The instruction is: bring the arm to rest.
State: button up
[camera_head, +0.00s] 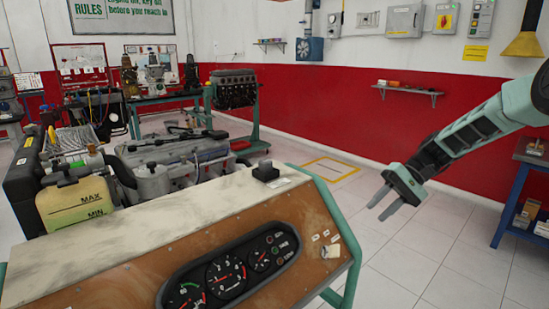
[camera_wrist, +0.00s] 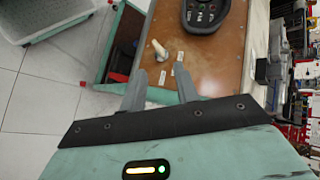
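My gripper (camera_head: 384,203) hangs in the air to the right of the engine trainer, over the tiled floor. Its two grey fingers are apart with nothing between them. In the wrist view my gripper (camera_wrist: 162,82) also shows its fingers spread and empty, in front of the trainer's brown panel (camera_wrist: 222,75). My arm reaches in from the right edge of the head view, and the fingers point down and left. The trainer's panel (camera_head: 200,262) carries a gauge cluster (camera_head: 226,273) and a small pale key or knob (camera_head: 331,252) at its right end.
The trainer's worn top (camera_head: 130,225) holds a small black box (camera_head: 265,171). A blue bench (camera_head: 519,200) stands at the right. Open floor (camera_head: 430,245) lies between them. In the wrist view a pale bin (camera_wrist: 45,18) sits at upper left.

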jog(key=s+a+r+n+g+h, duration=0.1)
jog(key=s+a+r+n+h, duration=0.15)
jog(key=s+a, duration=0.55)
jog(key=s+a+r+n+h, duration=0.1)
jog(key=s+a+n+h, duration=0.15)
jog(key=s+a, duration=0.6)
jog(key=s+a+n+t+h, duration=0.1)
jog(key=s+n+t+h, duration=0.2)
jog(key=s, duration=1.5)
jog(key=shift+a+f+n+h, duration=0.35)
jog(key=shift+n+h, duration=0.15)
jog(key=shift+n, duration=0.6)
jog(key=shift+s, duration=0.1)
